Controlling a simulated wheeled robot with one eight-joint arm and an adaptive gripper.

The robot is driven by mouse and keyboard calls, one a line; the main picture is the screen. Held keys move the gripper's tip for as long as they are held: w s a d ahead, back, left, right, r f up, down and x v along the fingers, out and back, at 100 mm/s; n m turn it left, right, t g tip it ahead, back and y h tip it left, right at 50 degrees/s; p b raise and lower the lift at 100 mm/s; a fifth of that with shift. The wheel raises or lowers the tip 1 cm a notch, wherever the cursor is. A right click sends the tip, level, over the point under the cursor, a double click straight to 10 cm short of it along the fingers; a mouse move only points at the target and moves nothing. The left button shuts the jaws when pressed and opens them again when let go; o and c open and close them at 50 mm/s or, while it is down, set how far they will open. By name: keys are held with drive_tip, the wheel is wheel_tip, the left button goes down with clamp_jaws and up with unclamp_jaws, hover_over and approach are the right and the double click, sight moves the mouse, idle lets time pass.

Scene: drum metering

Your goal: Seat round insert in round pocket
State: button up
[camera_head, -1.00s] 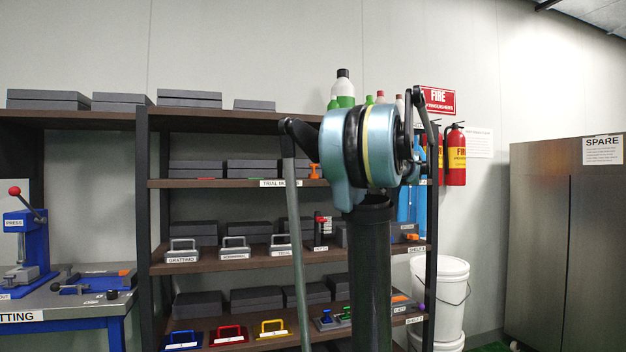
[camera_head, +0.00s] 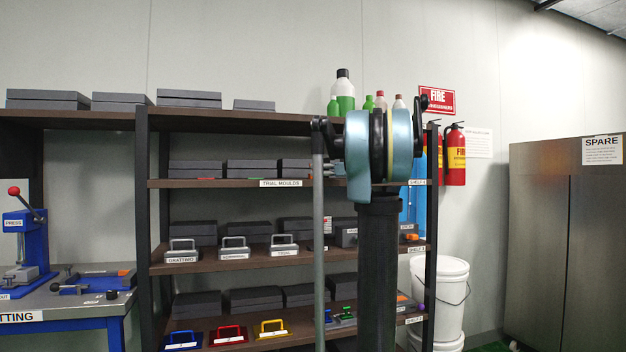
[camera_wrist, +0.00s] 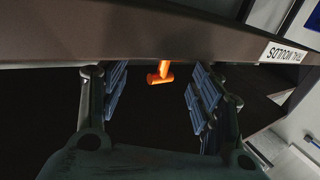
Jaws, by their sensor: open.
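In the wrist view my gripper (camera_wrist: 155,95) is open and empty, its two ribbed fingers apart. An orange T-shaped piece (camera_wrist: 161,74) shows between the fingertips and past them, at the edge of a dark shelf; nothing grips it. I cannot tell whether this piece is the round insert. I cannot make out a round pocket in either view. In the head view my own arm stands in front of the shelf's right part and hides my gripper and most of what is there.
The shelf rack (camera_head: 232,184) holds grey boxes and handled blocks on several boards. The TRIAL MOULDS board (camera_wrist: 140,35) runs close across the wrist view. A blue press (camera_head: 25,245) stands left; white buckets (camera_head: 440,300) and a SPARE cabinet (camera_head: 560,250) stand right.

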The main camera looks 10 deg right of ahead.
drive_tip(key=x, duration=0.5)
drive_tip(key=shift+s+a+r, duration=0.15)
drive_tip(key=shift+a+r, duration=0.05)
drive_tip(key=shift+r, duration=0.05)
drive_tip(key=c, duration=1.2)
